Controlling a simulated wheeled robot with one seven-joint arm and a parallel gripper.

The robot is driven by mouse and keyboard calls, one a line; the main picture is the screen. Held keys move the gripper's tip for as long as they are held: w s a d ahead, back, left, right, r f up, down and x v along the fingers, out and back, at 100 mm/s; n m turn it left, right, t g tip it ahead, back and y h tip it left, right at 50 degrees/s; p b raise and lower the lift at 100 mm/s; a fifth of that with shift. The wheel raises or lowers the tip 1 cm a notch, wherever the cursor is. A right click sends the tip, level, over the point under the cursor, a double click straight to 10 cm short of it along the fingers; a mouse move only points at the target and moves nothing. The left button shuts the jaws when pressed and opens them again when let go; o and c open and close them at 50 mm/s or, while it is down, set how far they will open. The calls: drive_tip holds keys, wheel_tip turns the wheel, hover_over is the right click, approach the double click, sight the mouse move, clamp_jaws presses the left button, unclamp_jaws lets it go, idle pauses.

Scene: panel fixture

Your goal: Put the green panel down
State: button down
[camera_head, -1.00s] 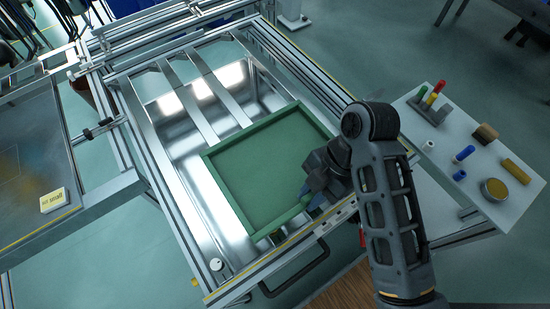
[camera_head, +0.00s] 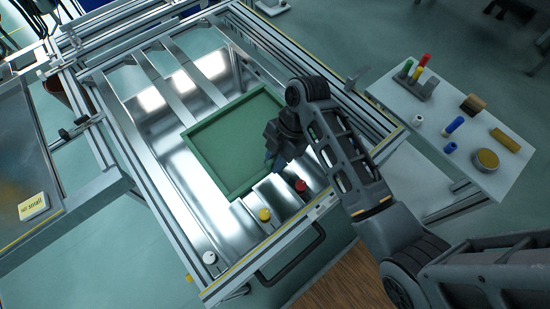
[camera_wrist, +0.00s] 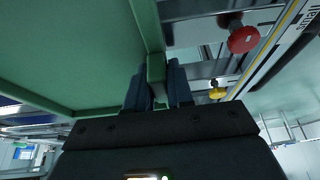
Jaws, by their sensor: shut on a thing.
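The green panel (camera_head: 233,143) is a square tray-like board with a raised rim. In the head view it is over the metal frame fixture (camera_head: 165,150), tilted or level I cannot tell for sure. My gripper (camera_head: 272,160) is at the panel's right edge. In the wrist view the green panel (camera_wrist: 70,45) fills the upper left, and my gripper (camera_wrist: 158,85) is shut on its rim, one finger on each side. Whether the panel touches the fixture's bars is not clear.
A red knob (camera_head: 300,186), a yellow knob (camera_head: 264,214) and a white knob (camera_head: 209,257) sit along the fixture's front. A black handle (camera_head: 292,258) sticks out in front. A side table (camera_head: 455,125) with small items stands at right.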

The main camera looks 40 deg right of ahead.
drive_tip(key=shift+f, duration=0.2)
drive_tip(key=c, duration=1)
unclamp_jaws()
drive_tip(key=p+v, duration=0.2)
drive_tip(key=v, duration=1)
